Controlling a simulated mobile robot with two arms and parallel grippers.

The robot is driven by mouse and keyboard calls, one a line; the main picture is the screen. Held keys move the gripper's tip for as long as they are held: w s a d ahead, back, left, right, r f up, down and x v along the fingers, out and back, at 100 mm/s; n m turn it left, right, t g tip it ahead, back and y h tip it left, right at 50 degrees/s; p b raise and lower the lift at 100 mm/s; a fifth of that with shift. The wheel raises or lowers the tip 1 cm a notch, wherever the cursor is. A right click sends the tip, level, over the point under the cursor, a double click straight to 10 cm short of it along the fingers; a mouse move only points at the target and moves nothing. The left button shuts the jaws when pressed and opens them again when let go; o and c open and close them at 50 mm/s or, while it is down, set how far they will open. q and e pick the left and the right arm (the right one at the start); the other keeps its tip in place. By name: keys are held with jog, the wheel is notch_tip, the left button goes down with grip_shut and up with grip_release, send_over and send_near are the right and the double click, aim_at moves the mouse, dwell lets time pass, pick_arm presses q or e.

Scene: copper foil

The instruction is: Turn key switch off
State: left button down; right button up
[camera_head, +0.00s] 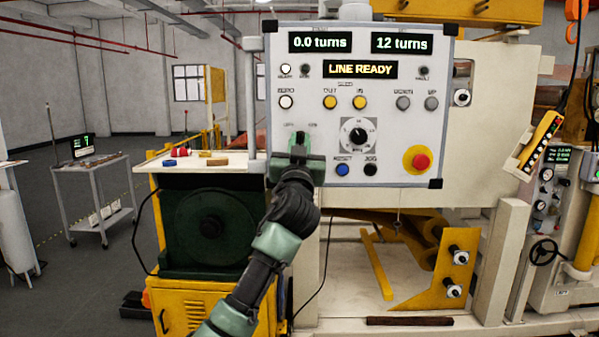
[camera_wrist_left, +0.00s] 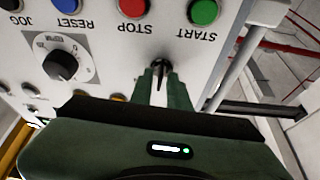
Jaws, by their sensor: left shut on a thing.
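The grey control panel (camera_head: 388,110) fills the middle of the head view. Its key switch has a dark key that shows in the left wrist view (camera_wrist_left: 160,68), below the green START button (camera_wrist_left: 203,12) and red STOP button (camera_wrist_left: 132,7). My left gripper (camera_head: 299,146) is at the panel's lower left, its fingers on both sides of the key and shut on it. The gripper also shows in the left wrist view (camera_wrist_left: 161,88). In the head view the gripper and arm cover most of the switch and the START and STOP buttons. My right gripper is in no view.
A dial (camera_head: 357,135), blue RESET button (camera_head: 342,170), black JOG button (camera_head: 370,170) and red emergency stop (camera_head: 420,161) are right of the gripper. The panel reads "LINE READY". A shelf (camera_head: 240,166) with small items is to the left.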

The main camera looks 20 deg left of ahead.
pick_arm(q)
jog(key=n+y+b, duration=0.1)
jog(key=n+b, duration=0.1)
jog(key=n+g+y+b, duration=0.1)
jog(key=n+y+b, duration=0.1)
jog(key=n+b, duration=0.1)
jog(key=shift+d+f, duration=0.15)
jog(key=shift+d, duration=0.05)
jog(key=n+b, duration=0.1)
jog(key=n, duration=0.1)
jog(key=n+g+y+b, duration=0.1)
jog(key=shift+r+n, duration=0.3)
jog(key=shift+n, duration=0.1)
jog(key=shift+s+r+n+y, duration=0.1)
jog(key=shift+r+n+y, duration=0.05)
jog(key=shift+n+y, duration=0.4)
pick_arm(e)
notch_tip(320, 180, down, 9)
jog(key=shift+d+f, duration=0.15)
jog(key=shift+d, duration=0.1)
pick_arm(q)
jog(key=shift+a+r, duration=0.1)
jog(key=c, duration=1.6)
grip_release()
jog(key=shift+f+g, duration=0.2)
jog(key=shift+g, duration=0.1)
jog(key=shift+f, duration=0.1)
